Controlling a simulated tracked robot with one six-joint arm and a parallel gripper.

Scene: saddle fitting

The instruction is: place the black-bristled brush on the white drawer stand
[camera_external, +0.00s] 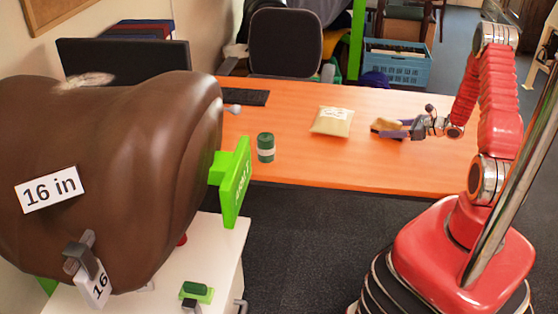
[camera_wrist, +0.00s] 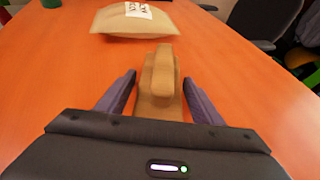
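A tan wooden brush-like block with a raised grip (camera_wrist: 161,85) lies on the orange table; it also shows in the external view (camera_external: 384,124). Its bristles are not clearly visible, so I cannot tell their colour. My gripper (camera_wrist: 160,78) is open, with its two purple-grey fingers on either side of the block's near part and a visible gap on each side. In the external view my gripper (camera_external: 397,131) reaches in from the right, low over the table. The white drawer stand (camera_external: 222,258) is at the lower left, under the large brown saddle form.
A tan packet (camera_external: 332,121) and a dark green can (camera_external: 265,147) stand on the orange table (camera_external: 440,170). A green sign (camera_external: 236,182) juts from the brown form (camera_external: 150,150) above the stand. A small green-topped item (camera_external: 196,291) sits on the stand.

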